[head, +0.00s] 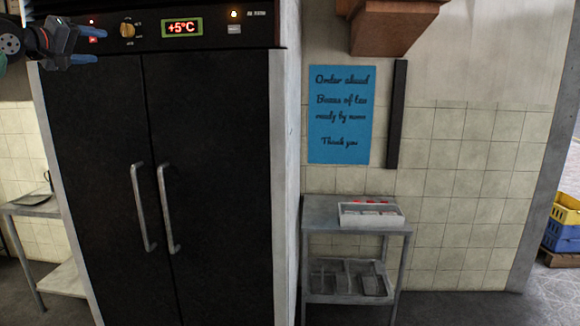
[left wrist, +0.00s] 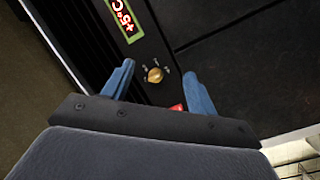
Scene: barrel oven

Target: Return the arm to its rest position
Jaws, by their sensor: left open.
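My left gripper (head: 84,42) is at the top left of the head view, in front of the control panel of a tall black fridge (head: 95,190). Its two blue fingers are apart with nothing between them. In the left wrist view the open left gripper (left wrist: 160,88) points at the panel, with the brass dial (left wrist: 155,75) showing between the fingertips. A red switch (left wrist: 177,107) shows near the right finger. I cannot tell whether the fingers touch the panel. My right gripper is not in view.
The fridge panel has a dial (head: 127,30) and a display (head: 182,28) reading +5°C. Both door handles (head: 155,208) stand out from the closed doors. Right of the fridge, a metal cart (head: 318,215) holds a white tray (head: 372,222). Crates (head: 562,238) stand at the far right.

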